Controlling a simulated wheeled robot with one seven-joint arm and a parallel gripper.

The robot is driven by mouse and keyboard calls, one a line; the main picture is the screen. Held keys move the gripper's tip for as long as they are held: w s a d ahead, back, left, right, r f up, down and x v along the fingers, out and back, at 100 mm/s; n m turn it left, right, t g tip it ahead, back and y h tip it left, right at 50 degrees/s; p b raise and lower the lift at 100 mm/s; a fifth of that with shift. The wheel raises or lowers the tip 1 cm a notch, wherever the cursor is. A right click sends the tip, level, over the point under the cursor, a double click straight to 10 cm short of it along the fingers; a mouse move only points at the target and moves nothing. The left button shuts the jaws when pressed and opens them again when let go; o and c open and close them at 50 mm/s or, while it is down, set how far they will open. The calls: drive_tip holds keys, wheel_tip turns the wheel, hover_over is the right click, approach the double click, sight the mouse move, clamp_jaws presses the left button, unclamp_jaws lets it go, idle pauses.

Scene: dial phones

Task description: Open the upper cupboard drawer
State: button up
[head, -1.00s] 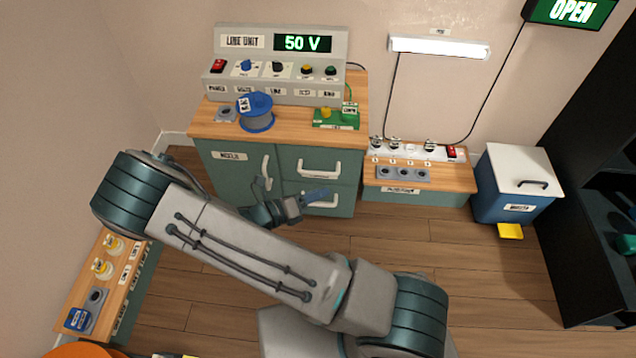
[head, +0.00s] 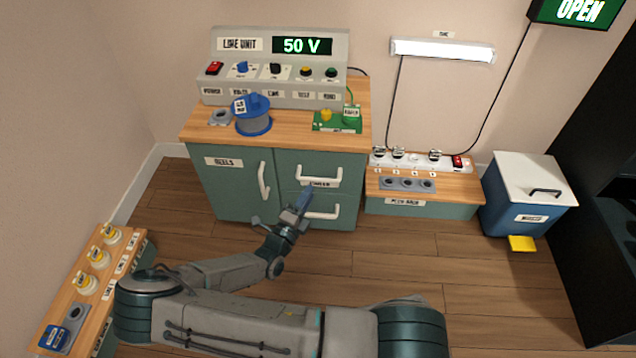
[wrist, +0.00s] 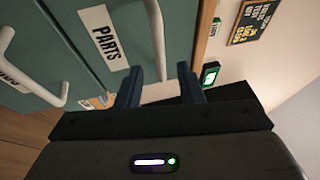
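The teal cupboard (head: 230,195) stands under the line unit, with two drawers on its right side, both shut. The upper drawer has a white bar handle (head: 320,179) with a label below it. In the wrist view this handle (wrist: 154,30) runs down beside the PARTS label (wrist: 103,38). My gripper (head: 306,193) is in front of the drawers, just below the upper handle. In the wrist view my gripper (wrist: 160,84) has its fingers apart, one on each side of the handle's line. Contact with the handle cannot be told.
The lower drawer handle (head: 321,213) is close beneath my gripper. The reels door handle (head: 263,181) is to the left. A low plug bench (head: 425,208) and a blue bin (head: 520,205) stand right. Another bench (head: 72,290) is at left. Floor before the cupboard is clear.

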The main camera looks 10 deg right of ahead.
sight(318, 180)
drive_tip(key=b+x, duration=0.1)
drive_tip(key=x, duration=0.5)
drive_tip(key=shift+w+d+b, duration=0.2)
drive_tip(key=shift+w+b, duration=0.15)
clamp_jaws()
